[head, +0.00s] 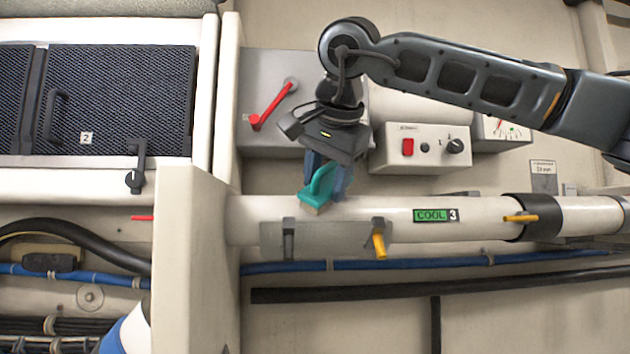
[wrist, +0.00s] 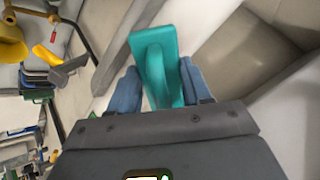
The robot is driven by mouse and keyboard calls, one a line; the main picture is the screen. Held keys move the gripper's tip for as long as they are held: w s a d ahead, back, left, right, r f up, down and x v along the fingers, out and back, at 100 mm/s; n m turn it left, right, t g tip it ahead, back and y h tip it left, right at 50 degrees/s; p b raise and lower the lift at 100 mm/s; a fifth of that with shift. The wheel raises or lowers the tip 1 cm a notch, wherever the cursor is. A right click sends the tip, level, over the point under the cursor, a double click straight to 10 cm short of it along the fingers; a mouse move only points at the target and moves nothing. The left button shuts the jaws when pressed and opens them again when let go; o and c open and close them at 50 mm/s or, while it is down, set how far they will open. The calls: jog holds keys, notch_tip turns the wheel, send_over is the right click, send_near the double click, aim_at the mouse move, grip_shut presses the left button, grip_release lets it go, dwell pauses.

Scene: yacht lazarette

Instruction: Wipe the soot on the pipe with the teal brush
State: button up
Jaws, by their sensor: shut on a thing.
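My gripper (head: 327,180) is shut on the teal brush (head: 319,187), with its blue fingers on either side of the handle. The brush also shows in the wrist view (wrist: 153,45), between the finger pads (wrist: 160,90). In the head view the brush is at the top of the white pipe (head: 385,210), near the pipe's left end; I cannot tell whether its underside touches the pipe. No soot can be made out on the visible pipe surface. The part of the pipe behind the brush and gripper is hidden.
A green COOL 3 label (head: 431,215) and a yellow-handled dark collar (head: 530,217) are to the right. A red lever (head: 271,106) and a switch box (head: 428,148) are on the wall. A cream post (head: 188,260) stands left.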

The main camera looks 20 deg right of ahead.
aim_at(305, 189)
jog(key=shift+s+d+f, duration=0.1)
jog(key=shift+s+d, duration=0.25)
jog(key=shift+d, duration=0.8)
jog(key=shift+s+d+r, duration=0.1)
jog(key=shift+s+d, duration=0.25)
jog(key=shift+d, duration=0.75)
jog(key=shift+s+d+f, duration=0.1)
jog(key=shift+s+d, duration=0.25)
jog(key=shift+d, duration=0.8)
jog(key=shift+w+a, duration=0.35)
jog(key=shift+a, duration=0.75)
jog(key=shift+w+a, duration=0.35)
jog(key=shift+a, duration=0.75)
jog(key=shift+w+a, duration=0.35)
jog(key=shift+a, duration=0.75)
jog(key=shift+w+a, duration=0.35)
jog(key=shift+a, duration=0.55)
jog(key=shift+w+a, duration=0.3)
jog(key=shift+a, duration=0.55)
